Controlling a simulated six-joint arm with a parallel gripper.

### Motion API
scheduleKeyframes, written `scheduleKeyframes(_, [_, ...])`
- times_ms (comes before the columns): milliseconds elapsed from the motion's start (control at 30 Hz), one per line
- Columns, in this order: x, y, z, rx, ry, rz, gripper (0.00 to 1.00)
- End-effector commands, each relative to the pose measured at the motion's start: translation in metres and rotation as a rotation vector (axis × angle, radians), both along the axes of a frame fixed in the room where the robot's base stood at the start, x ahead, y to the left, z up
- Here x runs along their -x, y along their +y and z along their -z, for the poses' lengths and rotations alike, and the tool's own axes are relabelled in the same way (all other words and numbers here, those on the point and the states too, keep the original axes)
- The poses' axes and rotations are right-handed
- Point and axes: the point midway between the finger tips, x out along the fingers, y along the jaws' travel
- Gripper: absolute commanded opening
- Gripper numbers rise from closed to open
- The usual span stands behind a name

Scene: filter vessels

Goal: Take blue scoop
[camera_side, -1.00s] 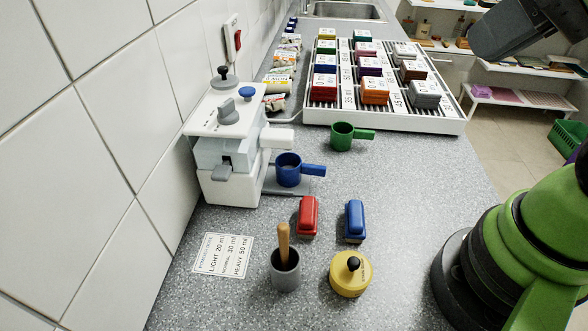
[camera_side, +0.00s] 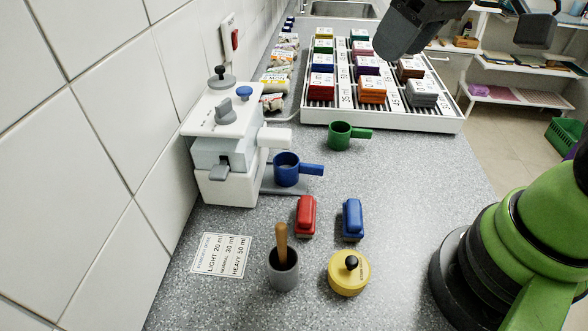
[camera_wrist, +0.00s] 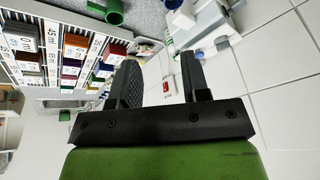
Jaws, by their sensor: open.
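The blue scoop (camera_side: 287,169) stands on the plate at the front right of the white machine, its handle pointing right. In the wrist view a small piece of blue shows at the top edge (camera_wrist: 173,3), mostly cut off by the frame. My gripper (camera_wrist: 164,78) is open and empty in the wrist view, its two dark fingers apart. In the side view the dark end of my arm (camera_side: 405,30) hangs above the rack's far right part, well away from the blue scoop.
A green scoop (camera_side: 340,136) stands between the blue scoop and the white rack (camera_side: 440,125) of coloured blocks. The white machine (camera_side: 222,140) stands left. Red (camera_side: 306,215) and blue (camera_side: 352,219) blocks, a grey cup (camera_side: 284,272) and a yellow lidded piece (camera_side: 348,273) stand in front.

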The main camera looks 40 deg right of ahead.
Motion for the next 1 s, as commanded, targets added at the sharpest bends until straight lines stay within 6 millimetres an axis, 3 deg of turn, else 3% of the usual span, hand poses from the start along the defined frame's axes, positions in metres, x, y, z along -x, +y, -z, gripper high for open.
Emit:
scheduleKeyframes(200, [-0.055, 0.008, 0.063, 0.128, 0.151, -0.274, 0.43])
scheduleKeyframes(400, [-0.083, 0.016, 0.130, 0.204, 0.262, -0.507, 0.43])
scheduleKeyframes(533, [-0.089, 0.018, 0.160, 0.227, 0.303, -0.604, 0.43])
scheduleKeyframes(1000, [-0.090, 0.019, 0.220, 0.236, 0.324, -0.649, 0.43])
